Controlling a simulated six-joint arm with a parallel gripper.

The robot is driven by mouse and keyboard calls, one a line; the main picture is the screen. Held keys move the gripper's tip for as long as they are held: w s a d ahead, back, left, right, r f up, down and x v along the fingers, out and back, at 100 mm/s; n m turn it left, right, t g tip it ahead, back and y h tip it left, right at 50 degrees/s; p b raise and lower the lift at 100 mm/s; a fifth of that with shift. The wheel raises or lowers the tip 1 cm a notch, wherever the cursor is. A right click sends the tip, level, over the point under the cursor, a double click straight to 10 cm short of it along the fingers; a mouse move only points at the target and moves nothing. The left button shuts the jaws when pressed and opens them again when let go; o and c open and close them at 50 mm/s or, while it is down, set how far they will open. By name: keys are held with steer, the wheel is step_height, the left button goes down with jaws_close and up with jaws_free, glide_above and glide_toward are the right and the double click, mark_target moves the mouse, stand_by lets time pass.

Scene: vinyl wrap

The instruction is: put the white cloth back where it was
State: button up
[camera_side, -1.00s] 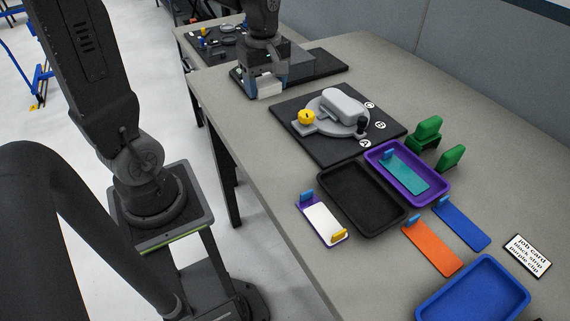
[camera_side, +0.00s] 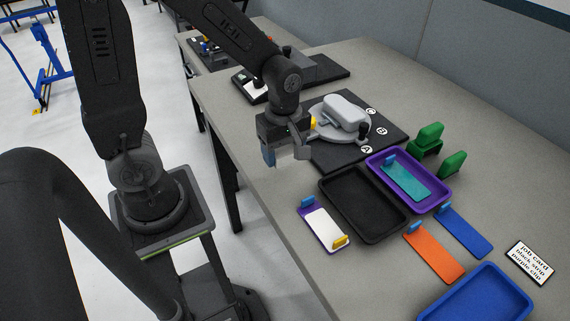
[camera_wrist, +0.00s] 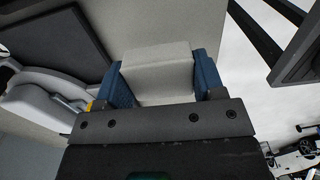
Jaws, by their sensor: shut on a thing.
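My gripper (camera_side: 286,157) hangs above the bare table, left of the turntable fixture. In the wrist view, the two blue fingers of my gripper (camera_wrist: 160,78) are shut on a pale, folded, block-like thing, which I take to be the white cloth (camera_wrist: 157,70). The cloth shows little in the side view, mostly hidden by the fingers. A black holder with a white top face (camera_side: 256,88) sits at the back left of the table. I cannot tell what the white face is.
A grey turntable fixture (camera_side: 345,112) stands on a black plate. Nearer are a black tray (camera_side: 362,203), a purple tray (camera_side: 442,192), a blue tray (camera_side: 478,300), a white strip (camera_side: 325,229), orange and blue strips, green stands and a job card (camera_side: 529,264). The left table strip is clear.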

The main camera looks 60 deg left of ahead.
mark_target(285, 173)
steer(key=shift+w+d+f, duration=0.1)
steer(key=shift+d+f, duration=0.1)
steer(key=shift+f, duration=1.9)
steer(key=shift+f, duration=0.1)
steer(key=o, duration=1)
steer(key=shift+o, duration=0.2)
